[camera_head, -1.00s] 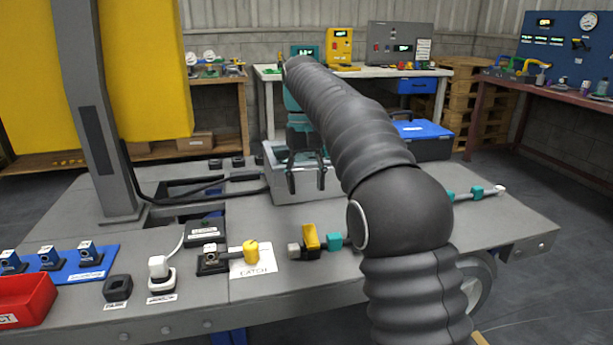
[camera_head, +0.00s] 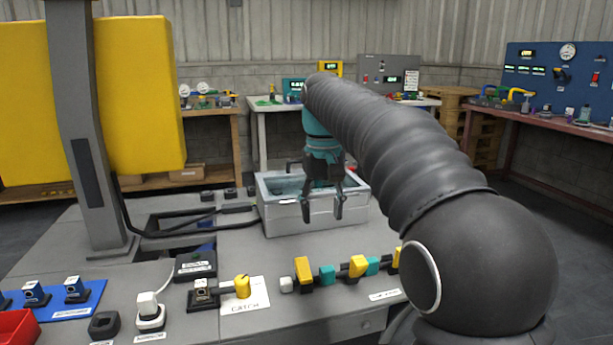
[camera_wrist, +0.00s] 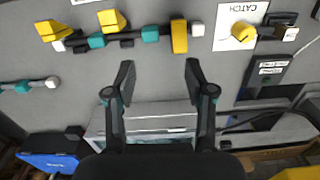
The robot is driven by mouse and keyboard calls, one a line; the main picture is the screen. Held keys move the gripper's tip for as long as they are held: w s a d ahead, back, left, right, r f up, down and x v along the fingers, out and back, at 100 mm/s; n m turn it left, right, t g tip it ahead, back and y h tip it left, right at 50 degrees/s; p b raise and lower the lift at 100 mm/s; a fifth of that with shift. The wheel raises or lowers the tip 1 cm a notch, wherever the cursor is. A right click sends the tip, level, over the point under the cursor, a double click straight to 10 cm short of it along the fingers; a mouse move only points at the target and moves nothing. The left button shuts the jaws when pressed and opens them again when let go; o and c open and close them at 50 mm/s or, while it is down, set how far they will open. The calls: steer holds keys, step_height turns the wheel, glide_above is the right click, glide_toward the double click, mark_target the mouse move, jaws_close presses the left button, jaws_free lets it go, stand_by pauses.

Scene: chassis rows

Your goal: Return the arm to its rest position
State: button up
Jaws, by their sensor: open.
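My gripper (camera_head: 337,217) hangs from my dark ribbed arm, fingers pointing down, in front of a grey metal tray or box on the bench. Its fingers are apart with nothing between them. In the wrist view, my gripper (camera_wrist: 158,76) shows two spread dark fingers above bare grey bench top. A row of yellow, teal and white fittings (camera_wrist: 150,34) lies on the bench beyond the fingertips. The metal box (camera_head: 285,214) is partly hidden by my gripper, and its rim is below the fingers in the wrist view.
A white plug (camera_head: 150,312), a black box (camera_head: 195,266) and a blue strip (camera_head: 60,302) are at left. A grey post (camera_head: 85,150) rises beside a yellow panel. My arm hides the bench's right side.

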steer(key=s+d+f+m+t, duration=0.15)
steer(key=s+d, duration=0.25)
steer(key=s, duration=0.4)
steer(key=s+d+f+t, duration=0.2)
steer(key=s+d, duration=0.3)
steer(key=s, duration=0.2)
steer(key=s+d+f+m+t, duration=0.1)
steer(key=s+d+f, duration=0.3)
steer(key=s+f, duration=0.6)
steer(key=shift+s+f+t, duration=0.25)
steer(key=shift+s+t, duration=0.4)
steer(key=shift+s, duration=0.5)
